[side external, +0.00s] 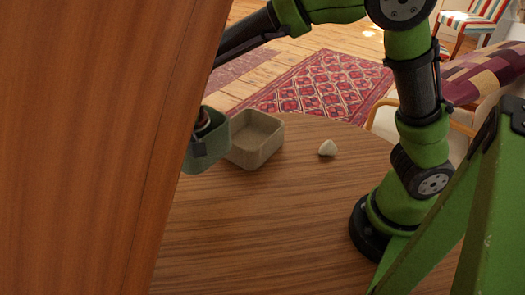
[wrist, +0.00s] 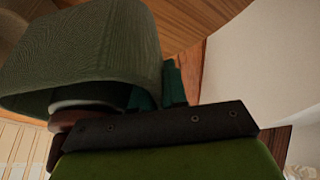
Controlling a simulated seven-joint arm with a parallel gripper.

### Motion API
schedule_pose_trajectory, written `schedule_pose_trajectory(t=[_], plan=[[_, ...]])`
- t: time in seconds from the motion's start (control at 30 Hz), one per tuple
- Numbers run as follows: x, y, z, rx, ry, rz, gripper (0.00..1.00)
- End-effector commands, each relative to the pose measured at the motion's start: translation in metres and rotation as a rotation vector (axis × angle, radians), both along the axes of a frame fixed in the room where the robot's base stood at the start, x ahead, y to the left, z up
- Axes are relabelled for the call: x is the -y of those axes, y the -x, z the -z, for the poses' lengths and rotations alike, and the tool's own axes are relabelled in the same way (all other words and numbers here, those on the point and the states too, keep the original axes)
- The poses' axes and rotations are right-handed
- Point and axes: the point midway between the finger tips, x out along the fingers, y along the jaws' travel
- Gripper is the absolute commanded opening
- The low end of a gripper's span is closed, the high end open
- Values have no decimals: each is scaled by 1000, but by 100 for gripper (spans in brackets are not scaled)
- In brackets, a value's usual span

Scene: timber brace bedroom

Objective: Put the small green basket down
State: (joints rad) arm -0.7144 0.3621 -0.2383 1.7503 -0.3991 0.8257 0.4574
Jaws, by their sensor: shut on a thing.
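The small green basket (side external: 208,150) shows at the left of the side view, beside the wooden panel's edge and close to a beige open box. In the wrist view the basket (wrist: 85,50) fills the upper left, with its ribbed wall towards the camera. My gripper (wrist: 158,92) is shut on the basket; its teal fingers show at the basket's edge. In the side view the panel hides my gripper and most of my forearm. Dark and reddish shapes show at the basket's mouth; I cannot tell what they are. Whether the basket touches the table is unclear.
The beige open box (side external: 262,142) stands on the round wooden table (side external: 290,215), right of the basket. The table's front middle is clear. The large wooden panel (side external: 85,140) blocks the left of the side view.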

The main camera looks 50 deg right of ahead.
Motion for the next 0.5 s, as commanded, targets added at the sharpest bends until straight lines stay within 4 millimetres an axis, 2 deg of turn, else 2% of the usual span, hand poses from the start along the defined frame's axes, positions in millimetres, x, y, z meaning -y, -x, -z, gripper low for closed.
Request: schedule_pose_trajectory(t=[0.13, 0.27, 0.37, 0.5], plan=[[36, 1, -16, 3, -1, 66, 0], [73, 12, -26, 3, -2, 112, 0], [104, 27, -31, 3, -2, 136, 0], [144, 57, -32, 3, 0, 149, 0]])
